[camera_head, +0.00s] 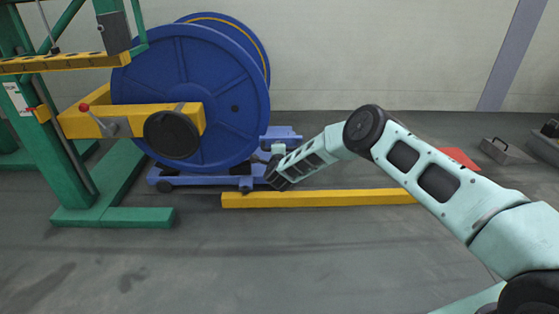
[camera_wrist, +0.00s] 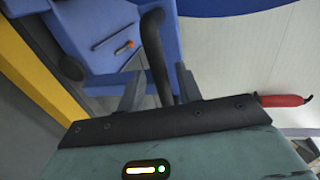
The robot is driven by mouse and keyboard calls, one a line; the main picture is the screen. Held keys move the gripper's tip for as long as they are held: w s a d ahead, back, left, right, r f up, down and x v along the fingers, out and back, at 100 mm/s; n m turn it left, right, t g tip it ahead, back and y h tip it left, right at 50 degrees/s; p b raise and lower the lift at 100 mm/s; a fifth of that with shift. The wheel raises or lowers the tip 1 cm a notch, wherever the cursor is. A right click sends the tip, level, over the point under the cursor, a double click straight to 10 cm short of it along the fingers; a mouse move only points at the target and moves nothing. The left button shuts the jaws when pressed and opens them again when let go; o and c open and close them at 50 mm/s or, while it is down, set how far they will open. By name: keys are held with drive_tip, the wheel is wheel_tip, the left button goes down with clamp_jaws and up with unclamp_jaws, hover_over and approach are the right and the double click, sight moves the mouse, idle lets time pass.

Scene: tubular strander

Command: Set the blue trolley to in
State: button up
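The blue trolley (camera_head: 208,180) sits low on the floor under a large blue reel (camera_head: 205,100). Its right end has a raised blue part (camera_head: 283,136). The trolley also fills the upper part of the wrist view (camera_wrist: 95,40). A black curved handle bar (camera_wrist: 153,45) rises from it between my fingers. My gripper (camera_wrist: 160,90) has a finger on each side of the bar, with visible gaps, so it looks open around it. In the head view my gripper (camera_head: 276,175) is at the trolley's right end, where the handle is mostly hidden.
A green frame (camera_head: 110,180) with a yellow arm and black disc stands left of and in front of the reel. A yellow floor rail (camera_head: 320,197) runs right from the trolley. A red thing (camera_head: 460,158) and grey blocks (camera_head: 505,150) lie right. The front floor is clear.

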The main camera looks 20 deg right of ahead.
drive_tip(key=p+v, duration=0.7)
drive_tip(key=v, duration=0.9)
drive_tip(key=shift+d, duration=0.15)
